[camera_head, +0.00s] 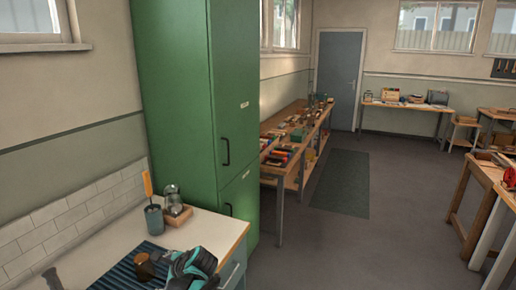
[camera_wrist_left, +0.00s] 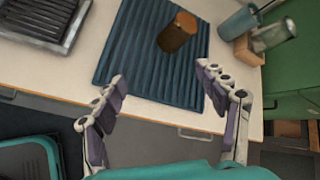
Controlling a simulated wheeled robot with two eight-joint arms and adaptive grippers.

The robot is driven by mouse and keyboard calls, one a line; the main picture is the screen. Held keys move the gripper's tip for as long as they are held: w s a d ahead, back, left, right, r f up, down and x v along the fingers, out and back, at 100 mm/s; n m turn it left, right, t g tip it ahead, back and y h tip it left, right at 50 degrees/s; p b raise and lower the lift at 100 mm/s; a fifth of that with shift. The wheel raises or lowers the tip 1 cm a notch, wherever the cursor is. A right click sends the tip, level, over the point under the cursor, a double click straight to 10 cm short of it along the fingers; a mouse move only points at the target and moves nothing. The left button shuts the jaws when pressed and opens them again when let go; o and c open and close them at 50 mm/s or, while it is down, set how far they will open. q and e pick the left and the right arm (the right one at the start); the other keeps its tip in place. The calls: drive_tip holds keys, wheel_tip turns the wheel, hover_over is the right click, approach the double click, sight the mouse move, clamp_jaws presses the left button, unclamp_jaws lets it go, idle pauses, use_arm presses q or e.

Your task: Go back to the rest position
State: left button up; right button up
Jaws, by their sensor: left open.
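My left gripper (camera_wrist_left: 165,92) is open and empty in the left wrist view, its two fingers spread over the front edge of the counter. In the head view part of my teal and black left gripper (camera_head: 192,268) shows at the bottom, by the counter's front. A brown cylindrical cup (camera_wrist_left: 178,32) stands on a dark ribbed mat (camera_wrist_left: 135,50), beyond the fingertips and apart from them. The cup also shows in the head view (camera_head: 145,267), on the mat (camera_head: 115,278). My right gripper is in neither view.
A blue-grey holder (camera_head: 154,219) with an orange-handled tool and a glass jar on a wooden block (camera_head: 177,216) stand at the counter's back. A tall green cabinet (camera_head: 180,100) borders the counter. A ribbed metal tray (camera_wrist_left: 45,22) lies left. Open floor (camera_head: 330,255) extends right.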

use_arm(q)
drive_tip(key=s+d+n+t+h, duration=0.1)
drive_tip(key=s+d+n+h, duration=0.3)
drive_tip(key=s, duration=0.8)
drive_tip(key=s+d+n+h, duration=0.4)
drive_tip(key=s+d+n, duration=0.4)
drive_tip(key=s+n, duration=0.3)
drive_tip(key=shift+s+r+n+t, duration=0.15)
drive_tip(key=shift+s+n+t, duration=0.25)
drive_tip(key=shift+s, duration=0.35)
drive_tip(key=shift+c, duration=0.4)
